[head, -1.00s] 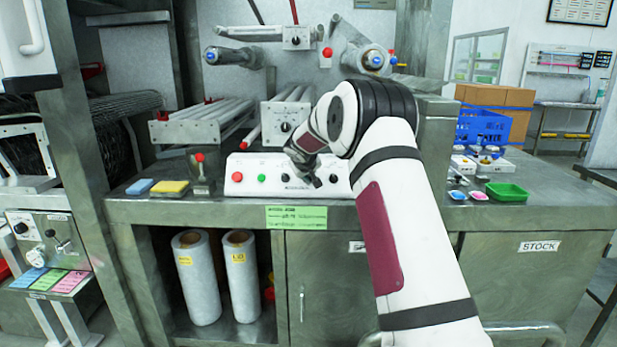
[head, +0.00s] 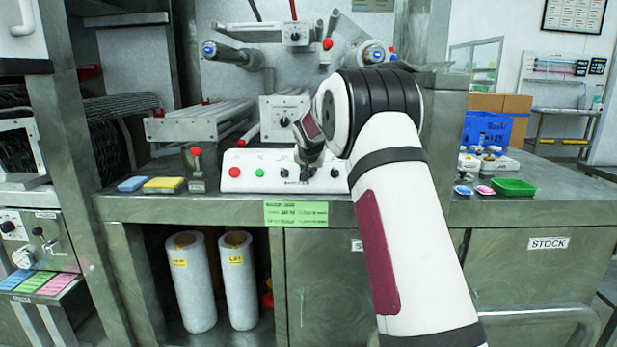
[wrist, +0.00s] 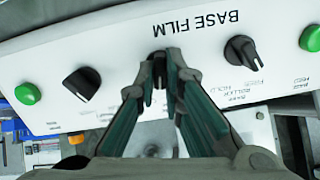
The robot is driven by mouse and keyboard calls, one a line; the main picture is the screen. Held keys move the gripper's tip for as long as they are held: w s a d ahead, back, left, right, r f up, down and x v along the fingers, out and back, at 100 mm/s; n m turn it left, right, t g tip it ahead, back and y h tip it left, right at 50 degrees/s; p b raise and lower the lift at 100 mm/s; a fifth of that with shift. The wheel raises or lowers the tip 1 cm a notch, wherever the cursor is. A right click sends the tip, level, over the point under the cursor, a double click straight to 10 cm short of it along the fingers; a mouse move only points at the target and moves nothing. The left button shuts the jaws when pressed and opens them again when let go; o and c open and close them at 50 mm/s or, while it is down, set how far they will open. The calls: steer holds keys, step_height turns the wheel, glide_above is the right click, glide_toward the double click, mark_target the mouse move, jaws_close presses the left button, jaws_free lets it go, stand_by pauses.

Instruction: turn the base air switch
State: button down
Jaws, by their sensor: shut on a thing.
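The white control panel (head: 270,183) lies along the bench front; in the wrist view its face (wrist: 110,45) reads BASE FILM upside down. My gripper (wrist: 160,62) is shut on a dark knob (wrist: 158,76) in the middle of the panel, between two other black knobs. The fingers cover most of that knob, and its label and pointer are hidden. In the head view my gripper (head: 307,174) reaches down onto the panel. One free black knob, marked roller hold, is on the right in the wrist view (wrist: 240,50); the other is on the left (wrist: 80,85).
A red button (head: 234,172) and a green button (head: 260,173) sit left of the knobs. Rollers (head: 200,122) and a grey box with a knob (head: 285,118) stand behind the panel. Blue and yellow sponges (head: 163,184) lie left, a green tray (head: 513,187) right.

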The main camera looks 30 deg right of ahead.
steer(key=shift+s+f+m+b, duration=0.15)
steer(key=shift+m+b, duration=0.6)
steer(key=shift+m, duration=1.15)
steer(key=c, duration=1.7)
jaws_free()
steer(key=shift+a+r, duration=0.1)
steer(key=shift+r, duration=0.15)
steer(key=v, duration=1.1)
steer(key=shift+s, duration=0.35)
